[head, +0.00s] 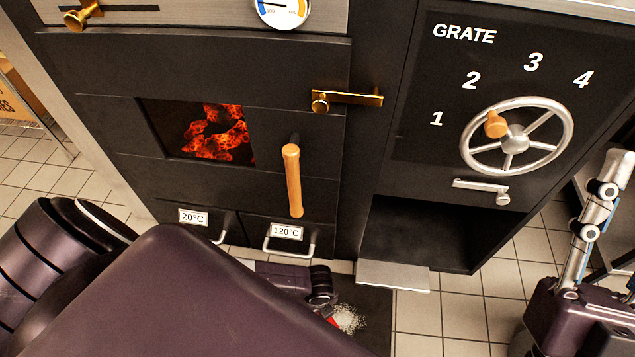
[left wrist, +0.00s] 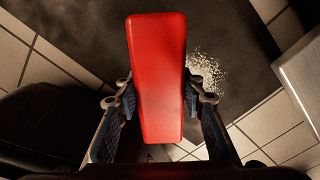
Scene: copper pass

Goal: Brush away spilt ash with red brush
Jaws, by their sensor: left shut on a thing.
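The red brush (left wrist: 157,80) fills the middle of the left wrist view, held between the fingers of my left gripper (left wrist: 158,98), which is shut on it. In the head view only a small red part of the brush (head: 330,317) shows beside the ash; my own arm hides most of it and of the left gripper. The spilt ash (head: 349,319) is a pale speckled patch on the dark mat (head: 372,304) on the floor. In the left wrist view the ash (left wrist: 207,73) lies just right of the brush.
A dark stove has a glowing window (head: 213,133), a wooden door handle (head: 292,180) and two drawers labelled 20°C and 120°C. A grate wheel (head: 516,139) is on the right panel, above an open recess (head: 420,235). A metal plate (head: 393,276) juts out near the mat. Tiled floor lies right of it.

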